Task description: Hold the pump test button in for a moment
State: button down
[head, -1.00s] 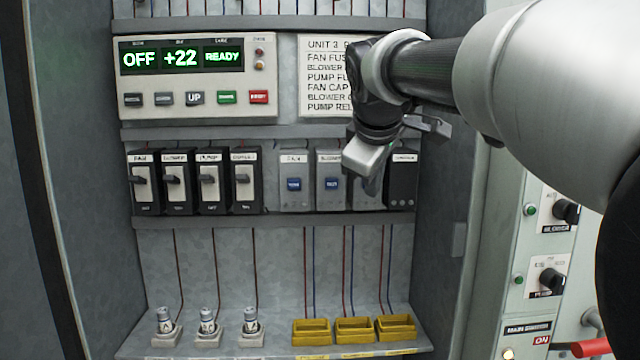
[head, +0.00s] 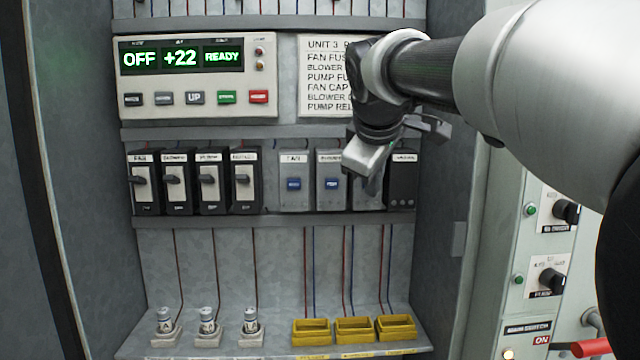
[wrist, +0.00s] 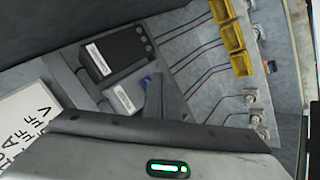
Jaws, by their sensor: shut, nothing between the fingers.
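My gripper (head: 371,178) is shut and empty, in front of the third grey module (head: 367,199) in the middle row of the cabinet. It hides most of that module's front, including its label and any button in the head view. In the wrist view a grey module (wrist: 124,97) with a white label shows beside my dark fingers (wrist: 166,96). A bit of a blue button (wrist: 147,80) shows right at the fingers. I cannot tell whether the fingertips touch it or whether it is pressed in.
Two grey modules with blue buttons (head: 294,184) (head: 332,184) stand to the left, and a black module (head: 402,185) to the right. Black breakers (head: 178,182) are further left. A display panel (head: 195,75) reads OFF, +22, READY. Yellow holders (head: 354,330) sit below.

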jog(key=shift+w, duration=0.15)
jog(key=shift+w+p, duration=0.3)
dwell(0.3)
jog(key=shift+w+p, duration=0.3)
jog(key=shift+w, duration=0.15)
dwell(2.5)
jog(key=shift+s, duration=0.1)
dwell(0.9)
jog(key=shift+s+b, duration=0.4)
jog(key=shift+s, duration=0.35)
jog(key=shift+s, duration=0.1)
jog(key=s+b, duration=0.2)
jog(key=s, duration=0.2)
jog(key=shift+s, duration=0.4)
